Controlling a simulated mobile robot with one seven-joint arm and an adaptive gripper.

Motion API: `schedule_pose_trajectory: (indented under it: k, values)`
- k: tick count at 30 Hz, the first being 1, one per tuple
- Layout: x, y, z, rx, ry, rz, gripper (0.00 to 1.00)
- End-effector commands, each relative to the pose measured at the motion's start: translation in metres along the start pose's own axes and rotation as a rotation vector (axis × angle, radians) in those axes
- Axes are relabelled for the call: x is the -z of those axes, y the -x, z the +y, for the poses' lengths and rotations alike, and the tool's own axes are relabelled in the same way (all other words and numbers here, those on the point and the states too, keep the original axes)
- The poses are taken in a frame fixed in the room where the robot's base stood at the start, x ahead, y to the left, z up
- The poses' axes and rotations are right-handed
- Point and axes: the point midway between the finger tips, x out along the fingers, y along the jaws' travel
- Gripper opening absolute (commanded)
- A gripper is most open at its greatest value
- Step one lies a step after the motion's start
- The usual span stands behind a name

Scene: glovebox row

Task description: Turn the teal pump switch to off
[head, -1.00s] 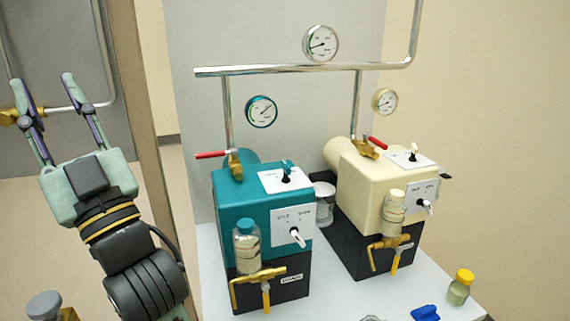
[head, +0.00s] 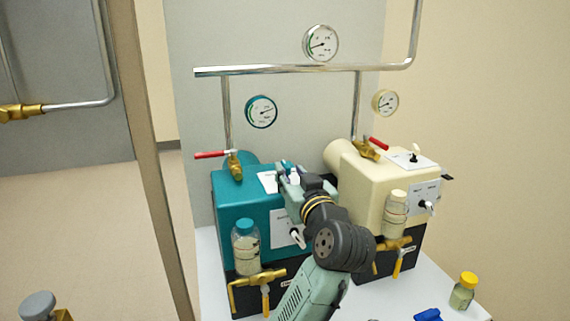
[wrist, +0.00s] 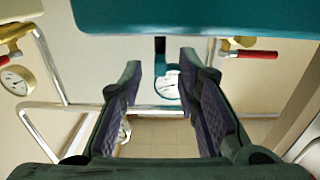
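The teal pump (head: 232,205) stands on the bench, left of the cream pump. Its white top switch plate (head: 267,182) is mostly hidden by my gripper (head: 285,171) in the head view. In the wrist view the pump body (wrist: 200,15) fills the upper edge, upside down. The dark stem of the top switch (wrist: 160,47) sticks out from it, between my fingertips (wrist: 160,64). My gripper is open, with a visible gap on both sides of the switch. The switch's tilt cannot be told. A second, white-handled knob (head: 297,237) on the front is partly covered by my arm.
The cream pump (head: 363,195) with its own switches stands close to the right. A red-handled valve (head: 211,154) rises behind the teal pump. A pipe (head: 300,70) and gauges hang on the wall behind. A teal-capped bottle (head: 245,247) is at the front left.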

Motion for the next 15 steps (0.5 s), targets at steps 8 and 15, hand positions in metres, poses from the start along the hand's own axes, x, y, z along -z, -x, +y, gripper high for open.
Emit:
schedule_pose_trajectory:
  k: [8,15]
  values:
    - [0.001,-0.042,-0.001,0.002,-0.001,0.001,0.30]
    - [0.001,-0.050,0.000,-0.001,0.001,0.002,0.30]
